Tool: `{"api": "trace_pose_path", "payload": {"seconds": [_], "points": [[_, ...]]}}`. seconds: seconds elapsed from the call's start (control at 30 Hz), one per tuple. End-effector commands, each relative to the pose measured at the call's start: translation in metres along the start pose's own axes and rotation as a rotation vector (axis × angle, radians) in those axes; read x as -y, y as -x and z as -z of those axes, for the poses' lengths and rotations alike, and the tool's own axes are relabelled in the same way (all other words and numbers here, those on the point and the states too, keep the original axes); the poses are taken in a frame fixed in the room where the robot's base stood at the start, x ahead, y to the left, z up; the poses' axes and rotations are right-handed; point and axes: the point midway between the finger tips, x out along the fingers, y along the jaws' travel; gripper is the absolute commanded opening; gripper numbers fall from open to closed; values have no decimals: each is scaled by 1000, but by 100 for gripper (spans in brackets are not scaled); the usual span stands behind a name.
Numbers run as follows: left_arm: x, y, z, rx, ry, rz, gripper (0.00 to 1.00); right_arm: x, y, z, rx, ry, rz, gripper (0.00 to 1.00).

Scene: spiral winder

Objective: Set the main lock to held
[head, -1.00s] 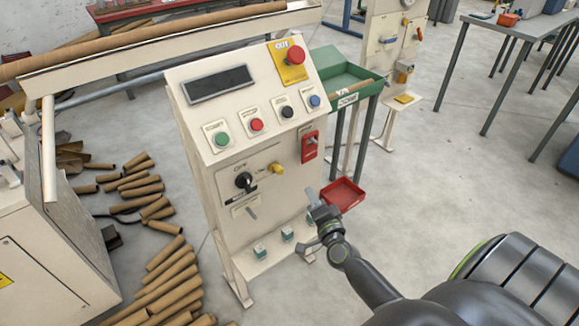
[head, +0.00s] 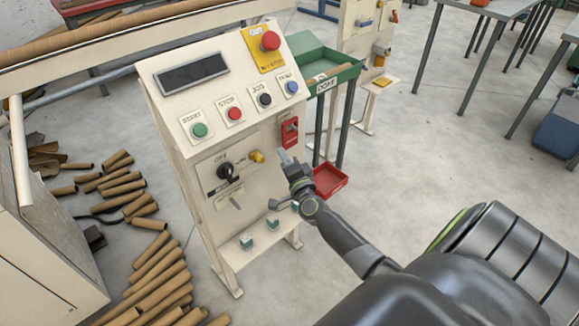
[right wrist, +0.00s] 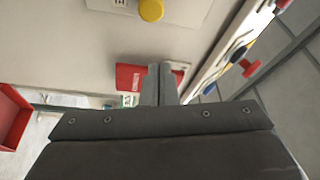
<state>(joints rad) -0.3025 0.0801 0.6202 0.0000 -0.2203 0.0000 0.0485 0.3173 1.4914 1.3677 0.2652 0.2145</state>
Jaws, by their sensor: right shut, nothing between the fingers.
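The cream control panel (head: 185,130) stands in the middle of the head view. A red plate with a small grey lever (head: 290,131) is on its right side; the red plate also shows in the right wrist view (right wrist: 130,77). A black rotary switch (head: 225,171) and a yellow knob (head: 257,156) sit to its left. I cannot read which one is the main lock. My right gripper (head: 284,156) is shut and empty, just below the red plate. In the right wrist view its fingertips (right wrist: 160,70) overlap the red plate; contact cannot be told. My left gripper is out of view.
Start, stop and other push buttons (head: 233,114) and a red emergency button (head: 270,41) are higher on the panel. A red tray (head: 329,181) is right of my gripper. A green tray (head: 335,75) stands behind. Cardboard tubes (head: 155,270) lie on the floor at left.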

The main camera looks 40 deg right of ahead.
Motion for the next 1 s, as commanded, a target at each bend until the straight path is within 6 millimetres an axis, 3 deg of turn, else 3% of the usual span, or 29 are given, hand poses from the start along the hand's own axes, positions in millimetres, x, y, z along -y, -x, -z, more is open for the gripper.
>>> {"api": "trace_pose_path", "payload": {"seconds": [0.17,0.4,0.87,1.0], "points": [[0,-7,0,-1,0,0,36,0,-35,0,0,1,2,0],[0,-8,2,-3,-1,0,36,-1,-20,-32,1,-2,-1,0],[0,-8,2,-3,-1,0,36,0,-18,-38,1,0,-1,0],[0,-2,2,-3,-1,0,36,6,-13,-51,2,-4,-3,0]]}}
